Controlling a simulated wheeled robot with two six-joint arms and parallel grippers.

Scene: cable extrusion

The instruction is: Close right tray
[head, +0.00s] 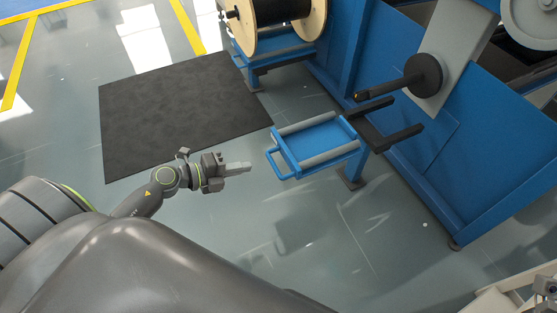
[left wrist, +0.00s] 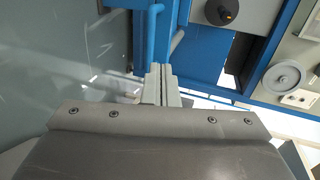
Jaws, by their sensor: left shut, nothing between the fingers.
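The blue tray (head: 318,140) stands out from the front of the blue machine, with a grey roller along each long side and a blue loop handle (head: 277,163) at its near-left end. My left gripper (head: 249,166) is shut and empty. It is left of the handle in the head view, with a visible gap between them. In the left wrist view, the shut fingers (left wrist: 162,72) point toward blue bars and a grey roller, probably the tray's, which appear just beyond the fingertips. I cannot tell the exact gap there. My right gripper does not show clearly in either view.
The blue machine (head: 440,165) fills the right side, with a black spindle (head: 395,82) and dark fork arms beside the tray. A cable spool (head: 275,18) stands at the back. A black mat (head: 180,110) lies on open floor to the left.

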